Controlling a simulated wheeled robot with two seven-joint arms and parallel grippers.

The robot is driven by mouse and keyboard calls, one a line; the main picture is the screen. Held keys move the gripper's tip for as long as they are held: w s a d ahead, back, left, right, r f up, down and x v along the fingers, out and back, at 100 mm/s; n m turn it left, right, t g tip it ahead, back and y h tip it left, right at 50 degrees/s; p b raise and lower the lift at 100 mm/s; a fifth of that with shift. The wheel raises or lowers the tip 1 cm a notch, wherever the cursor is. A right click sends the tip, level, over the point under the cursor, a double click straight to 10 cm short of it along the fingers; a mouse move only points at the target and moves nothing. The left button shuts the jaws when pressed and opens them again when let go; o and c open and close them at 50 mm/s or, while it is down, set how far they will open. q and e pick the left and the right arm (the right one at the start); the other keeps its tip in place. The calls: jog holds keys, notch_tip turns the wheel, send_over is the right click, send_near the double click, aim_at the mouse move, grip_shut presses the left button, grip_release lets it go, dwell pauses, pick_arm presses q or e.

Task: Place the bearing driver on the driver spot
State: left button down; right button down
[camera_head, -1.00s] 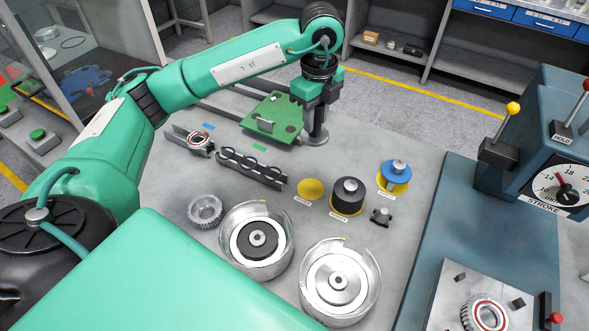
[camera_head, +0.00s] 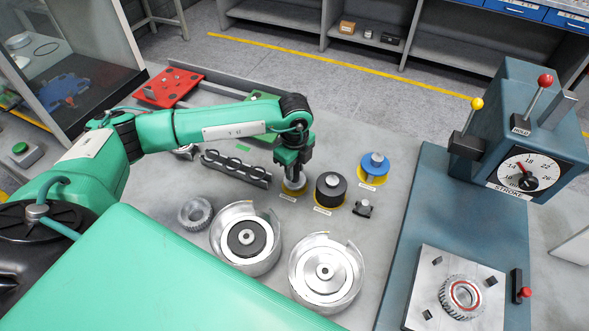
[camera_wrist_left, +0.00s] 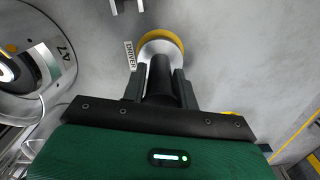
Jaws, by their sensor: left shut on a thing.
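The bearing driver (camera_head: 294,184) has a dark handle and a wide silver disc at its foot. My left gripper (camera_head: 291,166) is shut on its handle from above and holds it upright. In the left wrist view, the handle (camera_wrist_left: 161,84) sits between the two fingers. The yellow driver spot (camera_wrist_left: 165,35) shows as a rim around the silver disc, with a DRIVER label beside it. The disc covers most of the spot; I cannot tell whether it touches down. My right gripper is not in view.
A black cylinder (camera_head: 330,187) stands close to the right, with a blue capped part (camera_head: 373,166) beyond it. A dark rail (camera_head: 237,168) lies to the left. Two silver bowls (camera_head: 248,262) (camera_head: 298,289) stand in front. The blue press (camera_head: 527,130) is at the right.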

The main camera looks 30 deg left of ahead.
pick_arm(q)
jog(key=shift+f, duration=0.95)
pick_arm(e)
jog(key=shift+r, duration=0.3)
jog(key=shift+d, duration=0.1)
pick_arm(q)
jog(key=shift+f, duration=0.1)
jog(key=c, duration=1.1)
grip_release()
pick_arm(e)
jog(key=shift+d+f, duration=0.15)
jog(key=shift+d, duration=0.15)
